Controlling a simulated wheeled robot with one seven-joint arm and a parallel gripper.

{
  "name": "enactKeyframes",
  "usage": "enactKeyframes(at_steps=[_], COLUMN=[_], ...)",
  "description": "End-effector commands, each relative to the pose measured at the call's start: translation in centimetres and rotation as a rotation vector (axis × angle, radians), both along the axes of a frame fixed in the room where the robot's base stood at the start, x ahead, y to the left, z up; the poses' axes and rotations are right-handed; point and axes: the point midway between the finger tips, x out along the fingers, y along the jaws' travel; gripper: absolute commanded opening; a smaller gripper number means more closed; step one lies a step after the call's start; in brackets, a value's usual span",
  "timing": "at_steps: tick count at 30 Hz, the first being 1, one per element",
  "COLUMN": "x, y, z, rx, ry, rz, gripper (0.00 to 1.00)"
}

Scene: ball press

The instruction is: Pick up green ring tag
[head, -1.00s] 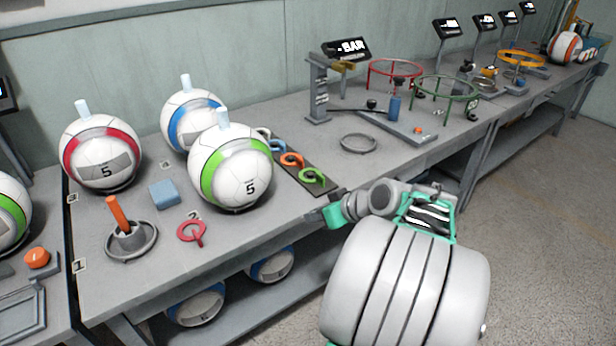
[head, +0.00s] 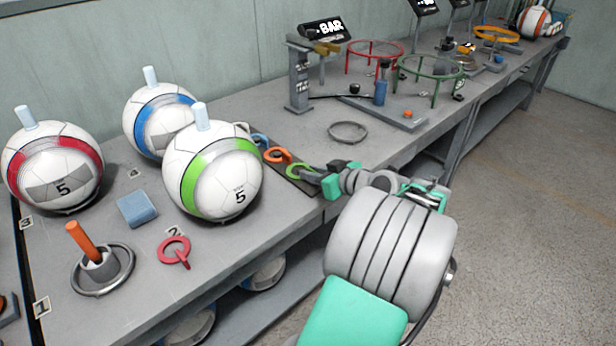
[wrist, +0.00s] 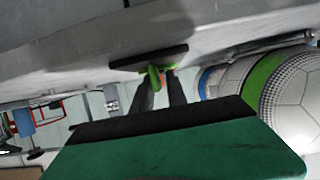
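The green ring tag (head: 298,171) lies at the near end of a dark strip on the bench, beside the orange ring tag (head: 277,155). My gripper (head: 316,178) is low over the bench edge, just right of the green tag. In the wrist view the two dark fingers of my gripper (wrist: 160,86) stand apart, with the green ring tag (wrist: 155,76) showing at their far ends, in line with the gap. I cannot tell whether the fingers touch it. Part of the tag is hidden by the fingers.
The green-banded ball (head: 213,172) stands close left of the tags. A red ring tag (head: 174,251), blue block (head: 138,209) and orange-handled post (head: 83,241) are nearer on the bench. A grey ring (head: 348,132) lies behind my gripper, and a green hoop stand (head: 430,70) is farther right.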

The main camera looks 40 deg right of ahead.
Motion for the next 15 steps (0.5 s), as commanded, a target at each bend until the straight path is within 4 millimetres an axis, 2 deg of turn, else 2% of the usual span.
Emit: enactKeyframes(at_steps=[2, 8, 15], x=[0.54, 0.5, 0.47], y=[-0.09, -0.24, -0.26], z=[-0.24, -0.2, -0.2], rx=[-0.002, -0.001, -0.001], ry=[0.001, 0.001, 0.001], rz=[-0.001, -0.006, -0.006], gripper=[0.18, 0.18, 0.0])
